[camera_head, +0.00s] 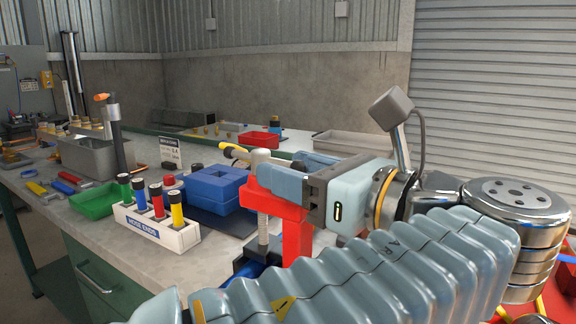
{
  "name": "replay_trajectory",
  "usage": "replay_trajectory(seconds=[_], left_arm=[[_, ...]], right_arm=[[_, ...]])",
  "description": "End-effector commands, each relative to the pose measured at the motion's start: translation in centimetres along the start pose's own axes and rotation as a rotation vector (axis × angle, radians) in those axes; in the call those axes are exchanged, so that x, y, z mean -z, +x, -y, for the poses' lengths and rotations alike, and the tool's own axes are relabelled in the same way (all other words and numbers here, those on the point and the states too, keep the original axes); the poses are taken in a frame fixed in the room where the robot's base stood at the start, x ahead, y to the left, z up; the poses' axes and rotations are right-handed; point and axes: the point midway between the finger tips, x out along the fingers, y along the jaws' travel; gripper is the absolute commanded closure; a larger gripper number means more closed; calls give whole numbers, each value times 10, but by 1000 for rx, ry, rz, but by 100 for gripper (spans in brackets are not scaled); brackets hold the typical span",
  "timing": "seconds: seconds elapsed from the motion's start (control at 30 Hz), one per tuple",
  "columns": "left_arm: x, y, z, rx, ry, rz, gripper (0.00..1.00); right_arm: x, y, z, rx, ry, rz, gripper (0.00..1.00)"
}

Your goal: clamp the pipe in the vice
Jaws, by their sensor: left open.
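A red vice frame (296,236) stands at the front of the workbench, with a threaded upright screw (263,232) and a dark blue part low behind my arm. My left gripper (283,172) is open above the frame, its pale blue fingers pointing left. One finger overlaps the top of the red frame in the picture; I cannot tell if they touch. A pale round top (261,157) shows by the fingertips. My sleeved arm hides the lower vice. I cannot make out for certain a pipe in the vice. My right gripper is out of view.
On the workbench (215,262) stand a white hose-ends rack (160,236) with several coloured pieces, blue blocks (214,187), a green tray (93,202) and a grey bin (88,158). A dark upright post (116,139) rises by the bin. Bare bench lies in front of the rack.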

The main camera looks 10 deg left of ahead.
Motion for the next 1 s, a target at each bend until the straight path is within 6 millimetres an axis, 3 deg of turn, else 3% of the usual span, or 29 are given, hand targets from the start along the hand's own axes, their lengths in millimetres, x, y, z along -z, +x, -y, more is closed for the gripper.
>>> replay_trajectory(seconds=[0.1, 0.23, 0.6, 0.93, 1.0], left_arm=[[1, 21, 0, -1, 0, -2, 47], [0, 34, 0, 0, 1, 0, 47], [0, 39, 0, 1, 1, 0, 48], [0, 39, 0, 1, 1, 0, 99], [0, 39, 0, 1, 1, 0, 100]], right_arm=[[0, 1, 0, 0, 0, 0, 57], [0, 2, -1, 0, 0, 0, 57], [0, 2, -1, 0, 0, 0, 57], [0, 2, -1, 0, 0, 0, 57], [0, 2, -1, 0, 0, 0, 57]])
